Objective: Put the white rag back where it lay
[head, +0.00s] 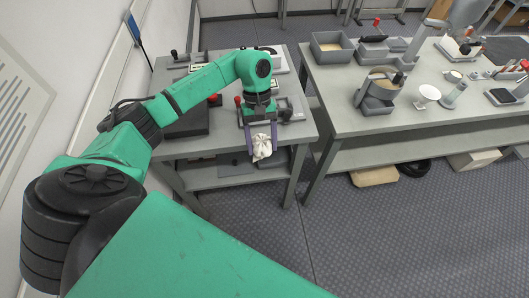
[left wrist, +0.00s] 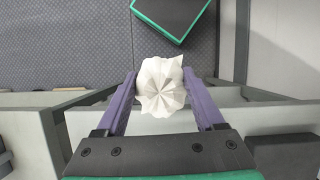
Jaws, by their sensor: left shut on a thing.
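The white rag (head: 262,147) is a crumpled bunch hanging between the fingers of my left gripper (head: 262,146), in front of the near edge of the left table (head: 220,146). In the left wrist view the rag (left wrist: 161,86) sits between the two purple fingers of the left gripper (left wrist: 162,85), with gathered folds facing the camera. The left gripper is shut on the rag. My right gripper is not in view.
A dark box (head: 186,122) and a red-knobbed device (head: 285,112) stand on the left table. A second table (head: 340,119) on the right carries a grey bin (head: 331,47), a white dish (head: 428,94) and other tools. Patterned floor (head: 400,230) lies open in front.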

